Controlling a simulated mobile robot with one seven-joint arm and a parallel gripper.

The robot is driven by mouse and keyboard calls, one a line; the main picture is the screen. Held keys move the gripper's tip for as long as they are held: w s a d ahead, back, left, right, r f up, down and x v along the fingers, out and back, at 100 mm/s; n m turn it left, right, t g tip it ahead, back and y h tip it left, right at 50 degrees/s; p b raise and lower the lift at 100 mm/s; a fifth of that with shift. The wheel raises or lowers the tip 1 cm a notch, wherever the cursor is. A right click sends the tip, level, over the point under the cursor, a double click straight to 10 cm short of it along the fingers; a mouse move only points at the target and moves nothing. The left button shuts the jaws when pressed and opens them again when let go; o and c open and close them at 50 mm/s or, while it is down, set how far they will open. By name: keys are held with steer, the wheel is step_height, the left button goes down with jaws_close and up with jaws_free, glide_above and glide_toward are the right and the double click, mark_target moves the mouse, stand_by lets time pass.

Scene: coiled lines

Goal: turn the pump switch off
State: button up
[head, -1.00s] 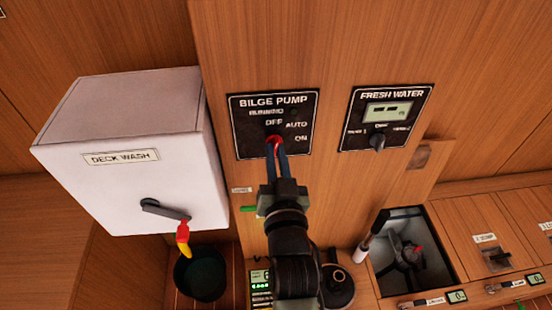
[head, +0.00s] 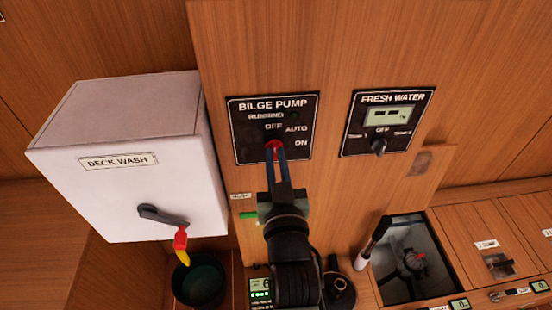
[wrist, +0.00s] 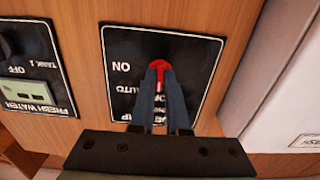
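The bilge pump panel (head: 303,118) is a black plate on the wooden wall, marked RUNNING, OFF, AUTO and ON. Its red switch knob (head: 273,145) is at the tips of my gripper (head: 276,152). In the wrist view the panel (wrist: 197,62) appears upside down, and red from the knob (wrist: 159,76) shows between my two blue-grey fingers (wrist: 160,70). The fingers converge and appear shut on the knob, one on each side. They hide much of it, so I cannot tell which mark it points to.
A white DECK WASH box (head: 130,165) with a grey lever juts out on the left. A FRESH WATER panel (head: 386,123) with its own dark knob is on the right. Below right is an open hatch (head: 405,255). Bare wood lies between the panels.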

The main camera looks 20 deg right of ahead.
steer(key=o, duration=0.4)
steer(key=b+v, duration=0.1)
steer(key=v, duration=1.2)
stand_by(0.3)
